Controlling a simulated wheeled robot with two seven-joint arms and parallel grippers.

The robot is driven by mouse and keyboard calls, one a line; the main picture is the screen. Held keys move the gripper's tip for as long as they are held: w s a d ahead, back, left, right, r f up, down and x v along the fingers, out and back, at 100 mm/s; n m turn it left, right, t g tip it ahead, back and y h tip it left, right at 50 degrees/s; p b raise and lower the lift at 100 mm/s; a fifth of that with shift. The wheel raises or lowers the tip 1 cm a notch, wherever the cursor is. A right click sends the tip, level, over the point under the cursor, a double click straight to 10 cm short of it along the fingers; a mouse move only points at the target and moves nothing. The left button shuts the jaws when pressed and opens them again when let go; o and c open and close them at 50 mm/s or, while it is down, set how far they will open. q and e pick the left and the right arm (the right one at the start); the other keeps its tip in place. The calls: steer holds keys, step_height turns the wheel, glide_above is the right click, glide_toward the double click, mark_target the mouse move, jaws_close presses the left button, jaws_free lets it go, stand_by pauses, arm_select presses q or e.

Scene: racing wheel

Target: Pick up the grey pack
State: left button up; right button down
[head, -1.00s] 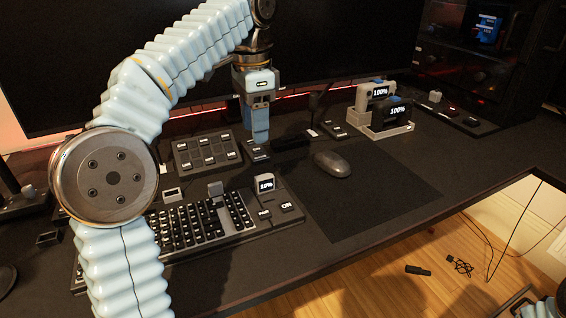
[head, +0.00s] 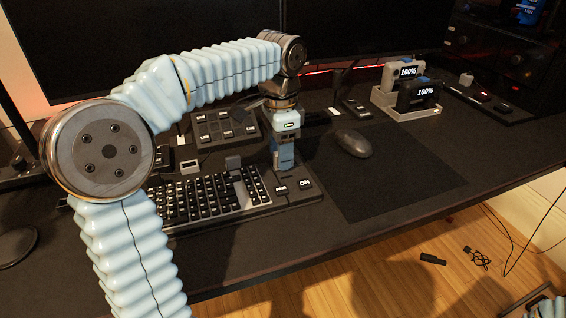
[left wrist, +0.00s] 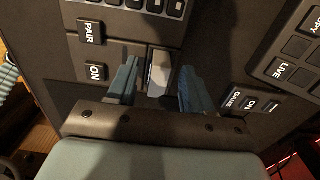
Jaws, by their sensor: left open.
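In the left wrist view, a grey pack (left wrist: 160,72) stands on the keyboard base beside the PAIR and ON keys. My left gripper (left wrist: 157,92) is open, with one finger on each side of the pack. I cannot tell whether either finger touches it. In the head view, the left gripper (head: 282,163) points down over the right end of the keyboard and hides this pack. Another grey pack (head: 391,76) reading 100% stands in the charging dock (head: 408,111) at the back right.
A black pack (head: 405,98) reading 100% stands in front in the dock. The keyboard (head: 205,200) lies under my left arm. A mouse (head: 352,143) rests on the dark mat (head: 400,185), which is otherwise clear. A button panel (head: 222,127) lies behind the keyboard.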

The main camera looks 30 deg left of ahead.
arm_select(q)
steer(key=shift+f, duration=0.2)
jaws_close()
stand_by(0.3)
